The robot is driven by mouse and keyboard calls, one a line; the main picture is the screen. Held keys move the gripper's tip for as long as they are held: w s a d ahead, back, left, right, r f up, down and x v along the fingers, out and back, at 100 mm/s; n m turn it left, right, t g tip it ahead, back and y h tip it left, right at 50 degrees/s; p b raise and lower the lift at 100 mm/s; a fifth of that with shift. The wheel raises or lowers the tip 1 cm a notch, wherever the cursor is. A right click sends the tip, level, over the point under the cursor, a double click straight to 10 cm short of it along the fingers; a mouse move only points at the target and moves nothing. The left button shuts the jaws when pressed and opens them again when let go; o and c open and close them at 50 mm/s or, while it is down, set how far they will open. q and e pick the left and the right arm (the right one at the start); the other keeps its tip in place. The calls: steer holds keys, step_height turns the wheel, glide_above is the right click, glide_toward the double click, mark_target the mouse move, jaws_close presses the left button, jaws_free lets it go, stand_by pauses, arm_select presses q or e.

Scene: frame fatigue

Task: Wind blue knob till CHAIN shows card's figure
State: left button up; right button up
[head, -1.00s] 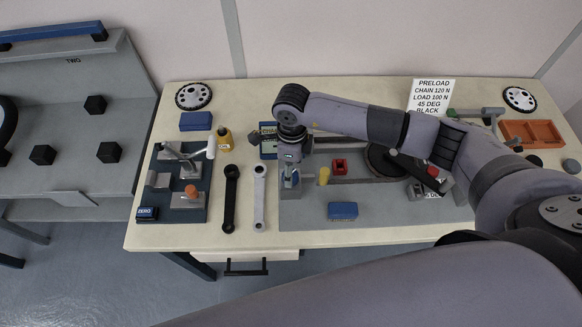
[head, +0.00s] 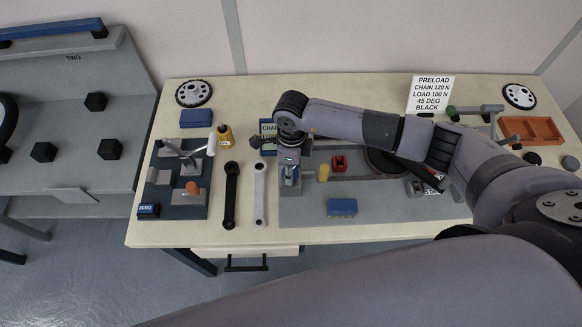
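My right arm comes in from the right, and its gripper (head: 290,172) points down at the left end of the grey fixture plate (head: 385,208). A small blue part shows at its fingertips; I cannot tell whether this is the blue knob or whether the fingers are closed on it. The CHAIN display (head: 268,129) stands just behind the wrist, partly covered by it; its figure is hidden or unreadable. The white card (head: 432,93) at the back reads PRELOAD, CHAIN 120 N, LOAD 100 N, 45 DEG, BLACK. My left gripper is not in view.
Further left is a dark tray with a ZERO button (head: 148,210). A blue block (head: 342,207), yellow peg (head: 323,173) and red part (head: 339,163) are on the plate.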

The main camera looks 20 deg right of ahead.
steer(key=c, duration=0.4)
steer(key=shift+m, duration=0.3)
steer(key=shift+f+m+b, duration=0.1)
steer(key=shift+m+b, duration=0.55)
steer(key=shift+m, duration=0.25)
steer(key=m+b, duration=0.1)
steer(key=m, duration=0.2)
steer(key=shift+b, duration=0.3)
steer(key=m+b, duration=0.1)
steer(key=m, duration=0.4)
steer(key=shift+s, duration=0.1)
steer(key=m+b, duration=0.1)
steer(key=m, duration=0.3)
steer(key=shift+t, duration=0.4)
steer(key=shift+m, duration=0.3)
